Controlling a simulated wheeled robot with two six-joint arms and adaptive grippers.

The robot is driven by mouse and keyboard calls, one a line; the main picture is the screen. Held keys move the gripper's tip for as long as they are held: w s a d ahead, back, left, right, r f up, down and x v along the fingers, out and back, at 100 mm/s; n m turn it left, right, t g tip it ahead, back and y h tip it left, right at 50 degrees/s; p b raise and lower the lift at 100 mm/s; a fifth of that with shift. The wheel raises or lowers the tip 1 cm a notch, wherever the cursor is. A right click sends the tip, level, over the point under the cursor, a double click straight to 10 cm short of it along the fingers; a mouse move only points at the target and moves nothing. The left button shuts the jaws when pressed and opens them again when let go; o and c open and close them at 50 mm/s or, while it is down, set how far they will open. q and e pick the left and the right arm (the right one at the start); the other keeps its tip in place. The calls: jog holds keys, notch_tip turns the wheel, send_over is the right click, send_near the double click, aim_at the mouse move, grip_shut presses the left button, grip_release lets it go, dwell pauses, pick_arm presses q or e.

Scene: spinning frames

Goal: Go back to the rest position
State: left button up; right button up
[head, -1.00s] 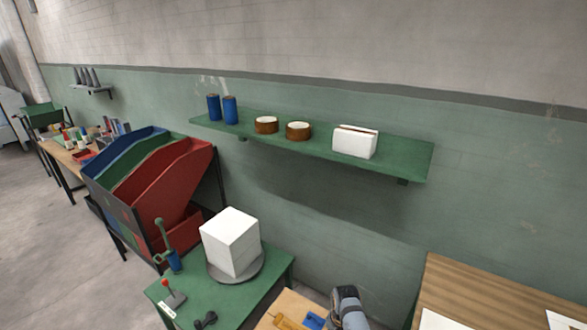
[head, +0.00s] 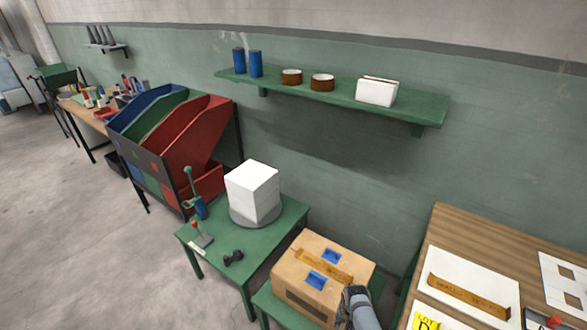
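One of my arms (head: 357,308) shows at the bottom edge, right of centre, in front of a cardboard box. Only a grey-blue link with dark parts is in view, and I cannot tell which arm it belongs to. No gripper fingers can be made out in the head view. The cardboard box (head: 296,268) has tape and blue patches on top and sits on a low green stand.
A green table (head: 222,268) holds a white cube (head: 252,188) on a round grey base. Red, green and blue bins (head: 190,140) stand behind it. A wooden table (head: 490,248) with white sheets is at right. A green wall shelf (head: 330,97) hangs above. Floor at left is clear.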

jog(key=s+d+f+n+b, duration=0.1)
jog(key=s+d+f, duration=0.1)
jog(key=s+f, duration=0.55)
jog(key=s+d+f+n+b, duration=0.1)
jog(key=s+d+f+b, duration=0.15)
jog(key=s+f, duration=0.5)
pick_arm(q)
jog(key=f, duration=0.2)
jog(key=s+f+b, duration=0.1)
jog(key=a+f, duration=0.1)
jog(key=f, duration=0.1)
jog(key=shift+s+f+b, duration=0.2)
jog(key=shift+f+b, duration=0.15)
pick_arm(e)
jog(key=s+d+f+n, duration=0.1)
jog(key=s+d+f, duration=0.2)
jog(key=s, duration=0.6)
jog(key=s+d+f+n+t, duration=0.1)
jog(key=s+d+f+n, duration=0.1)
jog(key=s, duration=0.8)
notch_tip(320, 180, down, 3)
jog(key=shift+s+d+r+n+h, duration=0.2)
jog(key=shift+s+d+n+h, duration=0.15)
jog(key=shift+d, duration=0.3)
